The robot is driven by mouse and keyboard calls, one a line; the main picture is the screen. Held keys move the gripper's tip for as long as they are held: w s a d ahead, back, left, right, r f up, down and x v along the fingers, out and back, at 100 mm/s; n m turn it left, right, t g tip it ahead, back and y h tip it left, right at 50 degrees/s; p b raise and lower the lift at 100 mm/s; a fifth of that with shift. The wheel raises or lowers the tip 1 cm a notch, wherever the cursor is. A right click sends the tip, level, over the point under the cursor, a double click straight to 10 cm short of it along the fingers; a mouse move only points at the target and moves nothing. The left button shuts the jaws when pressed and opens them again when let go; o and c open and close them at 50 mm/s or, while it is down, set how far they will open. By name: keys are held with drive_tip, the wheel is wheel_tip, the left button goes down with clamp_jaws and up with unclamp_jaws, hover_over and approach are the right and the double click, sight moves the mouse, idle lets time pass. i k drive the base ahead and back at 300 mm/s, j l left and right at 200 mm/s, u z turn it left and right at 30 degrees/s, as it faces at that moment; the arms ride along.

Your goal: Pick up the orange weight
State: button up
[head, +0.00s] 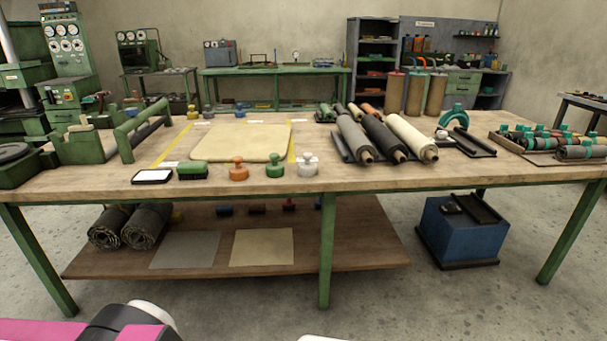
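The orange weight (238,170) stands upright on the wooden workbench (420,178), near its front edge. It has a round base and a knob on top. A green weight (275,166) stands just to its right, and a white weight (307,165) stands right of that. A green-topped block (192,170) lies to its left. The weight is in plain sight, with nothing in front of it. My gripper is not clearly visible. A pink and black part of my own body shows at the bottom left, well below and apart from the bench.
Behind the weights lies a cream sheet (240,141) between yellow lines. Sheet rolls (383,138) lie on the right of the bench. A green press frame (143,130) stands on the left. A lower shelf (340,240) and a blue box (458,230) are underneath.

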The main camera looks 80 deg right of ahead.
sight(238, 173)
drive_tip(key=z, duration=3.15)
